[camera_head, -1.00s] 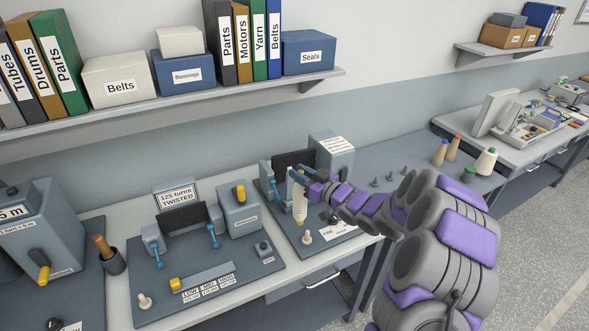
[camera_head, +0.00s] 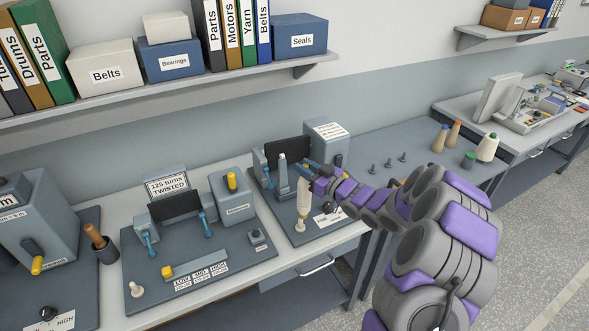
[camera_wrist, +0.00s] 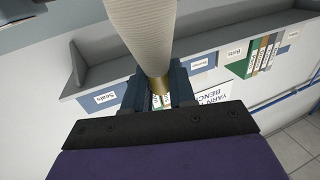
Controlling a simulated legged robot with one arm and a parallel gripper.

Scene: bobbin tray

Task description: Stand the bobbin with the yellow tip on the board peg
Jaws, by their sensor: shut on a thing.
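My gripper (camera_head: 308,168) is shut on a cream bobbin (camera_head: 303,195). It holds the bobbin near its upper end, above the right-hand grey machine board (camera_head: 281,211). The bobbin hangs roughly upright in the head view, with its yellow tip (camera_head: 301,216) at the lower end. In the wrist view, the bobbin (camera_wrist: 143,30) fills the upper middle, and a gold-brown end shows between the jaws (camera_wrist: 158,92). A pale peg (camera_head: 300,226) stands on that board just below the bobbin; a gap between them is hard to judge. Another pale peg (camera_head: 136,289) stands on the left board.
Several dark pegs (camera_head: 388,163) stand on the bench to the right. Beyond are cones with blue (camera_head: 440,139), orange (camera_head: 454,136) and green (camera_head: 488,148) tops. A dark screen (camera_head: 287,152) and grey box (camera_head: 327,145) stand behind my gripper. A shelf (camera_head: 200,85) runs above.

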